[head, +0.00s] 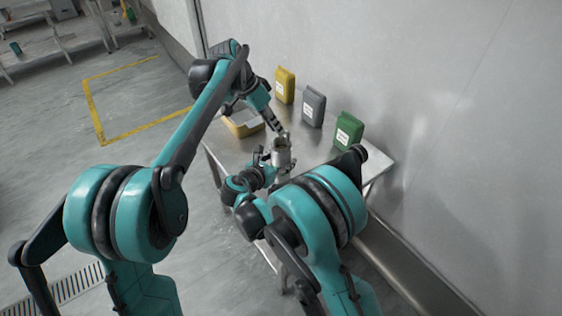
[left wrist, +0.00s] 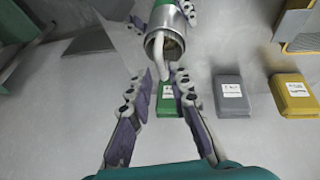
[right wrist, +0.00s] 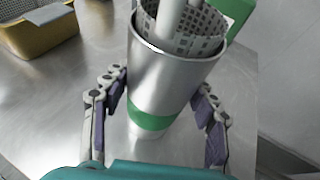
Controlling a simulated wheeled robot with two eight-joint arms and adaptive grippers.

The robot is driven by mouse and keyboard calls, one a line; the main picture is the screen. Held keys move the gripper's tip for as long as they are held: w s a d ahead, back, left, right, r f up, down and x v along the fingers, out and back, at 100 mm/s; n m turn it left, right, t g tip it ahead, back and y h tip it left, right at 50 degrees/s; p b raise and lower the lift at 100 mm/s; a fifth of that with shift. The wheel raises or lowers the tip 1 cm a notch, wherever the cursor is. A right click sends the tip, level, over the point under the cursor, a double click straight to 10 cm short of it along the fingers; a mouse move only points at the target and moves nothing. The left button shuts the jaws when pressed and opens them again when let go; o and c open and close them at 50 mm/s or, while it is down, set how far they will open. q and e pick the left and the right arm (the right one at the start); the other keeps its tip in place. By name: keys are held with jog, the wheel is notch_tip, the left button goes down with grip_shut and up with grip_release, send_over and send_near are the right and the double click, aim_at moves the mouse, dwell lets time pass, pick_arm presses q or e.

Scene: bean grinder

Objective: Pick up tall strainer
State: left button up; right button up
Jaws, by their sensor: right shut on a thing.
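The tall strainer (right wrist: 205,32), a perforated metal cylinder with a pale handle, stands inside a metal cup (right wrist: 172,82) with a green band. My right gripper (right wrist: 165,90) has a finger on each side of the cup and is shut on it. My left gripper (left wrist: 165,76) is open, its fingers spread. The strainer's curved pale handle (left wrist: 163,55) reaches from the cup's mouth to between the left fingertips; contact cannot be told. In the head view the left gripper (head: 276,127) is just above the cup (head: 282,156). The strainer's lower part is hidden inside the cup.
On the metal table (head: 318,155), yellow (head: 285,86), grey (head: 312,107) and green (head: 348,131) bags stand along the wall. A yellow tray (head: 243,124) lies at the table's left, behind the cup. Bare tabletop lies between the cup and the bags.

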pick_arm(q)
jog(key=x, duration=0.4)
jog(key=shift+w+d+f, duration=0.25)
jog(key=shift+f, duration=0.05)
grip_shut()
jog(key=shift+r, duration=0.1)
notch_tip(320, 180, up, 10)
jog(key=shift+f, duration=0.1)
